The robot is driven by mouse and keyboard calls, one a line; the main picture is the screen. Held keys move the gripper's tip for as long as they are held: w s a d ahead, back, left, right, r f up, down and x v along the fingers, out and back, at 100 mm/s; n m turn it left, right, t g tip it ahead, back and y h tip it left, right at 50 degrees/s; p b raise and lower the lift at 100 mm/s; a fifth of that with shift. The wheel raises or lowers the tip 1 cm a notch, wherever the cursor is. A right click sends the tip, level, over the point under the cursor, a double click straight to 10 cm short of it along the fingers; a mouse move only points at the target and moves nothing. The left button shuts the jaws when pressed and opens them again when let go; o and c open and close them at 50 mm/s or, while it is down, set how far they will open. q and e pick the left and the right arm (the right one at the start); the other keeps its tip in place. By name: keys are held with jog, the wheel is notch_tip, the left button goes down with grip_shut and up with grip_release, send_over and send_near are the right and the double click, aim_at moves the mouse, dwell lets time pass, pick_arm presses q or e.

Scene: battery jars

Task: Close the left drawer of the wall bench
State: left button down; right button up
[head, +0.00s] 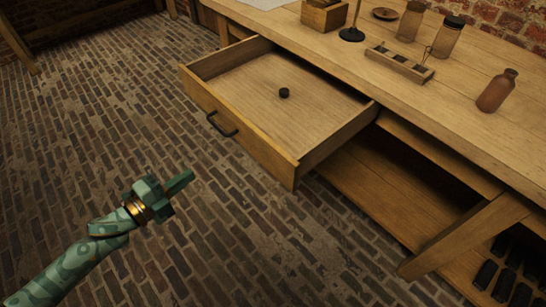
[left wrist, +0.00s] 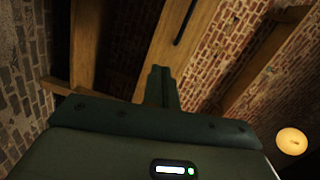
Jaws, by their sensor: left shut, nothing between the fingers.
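The left drawer (head: 240,139) of the wall bench is pulled well out in the head view. Its dark bar handle (head: 222,124) is on the front panel. In the left wrist view the shut fingers (left wrist: 159,86) point up at a wooden panel with a dark bar, which looks like the drawer front. My right gripper is not in view.
The wall bench (head: 445,118) has a wooden rack (head: 400,64), a brown bottle (head: 497,90), jars (head: 447,37) and a wooden box (head: 324,14) on top. Several dark cylinders (head: 485,274) are low at the right. The brick floor before the drawer is clear.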

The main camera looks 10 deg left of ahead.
pick_arm(q)
jog(key=d+r+m+h, duration=0.2)
jog(key=d+r, duration=0.1)
jog(key=m+b, duration=0.1)
jog(key=b, duration=0.3)
send_near(250, 141)
jog(key=shift+g, duration=0.3)
jog(key=x, duration=0.4)
jog(key=shift+w+d, duration=0.2)
jog(key=shift+w, duration=0.15)
jog(key=shift+x, duration=0.8)
jog(key=shift+w+d+r, duration=0.15)
jog(key=shift+w+r, duration=0.05)
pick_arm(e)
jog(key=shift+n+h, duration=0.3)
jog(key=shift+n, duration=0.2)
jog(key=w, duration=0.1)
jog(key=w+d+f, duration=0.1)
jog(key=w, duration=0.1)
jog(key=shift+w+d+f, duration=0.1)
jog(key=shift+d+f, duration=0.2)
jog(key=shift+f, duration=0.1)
pick_arm(q)
jog(key=shift+w, duration=0.1)
